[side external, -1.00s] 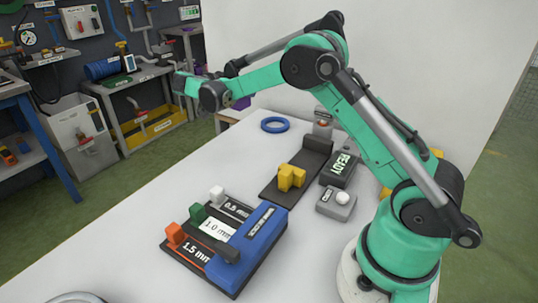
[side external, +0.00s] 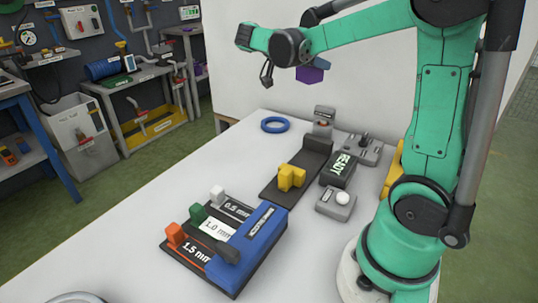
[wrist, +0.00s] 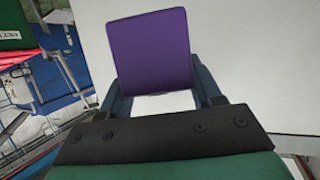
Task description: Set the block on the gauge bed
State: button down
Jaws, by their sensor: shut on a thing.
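A purple block (side external: 310,74) is held up in the air, well above the back of the table. My gripper (side external: 300,68) is shut on it, partly hidden behind the wrist in the side external view. In the wrist view the purple block (wrist: 150,48) sits between the two dark fingers of my gripper (wrist: 155,88), its flat face toward the camera. A long dark bed (side external: 275,190), which looks like the gauge bed, lies on the table below, apart from the block. A yellow stepped piece (side external: 291,178) stands on it.
A blue rack (side external: 253,243) with 0.5, 1.0 and 1.5 mm gauges is at the front. A READY display (side external: 339,170), a white-button box (side external: 336,203) and other grey boxes stand right of the bed.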

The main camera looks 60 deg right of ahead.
jog(key=shift+s+f, duration=0.1)
jog(key=shift+s, duration=0.6)
jog(key=shift+s+f, duration=0.15)
jog(key=shift+f, duration=0.2)
notch_tip(320, 180, down, 19)
jog(key=shift+f, duration=0.15)
jog(key=shift+c, duration=2.2)
grip_release()
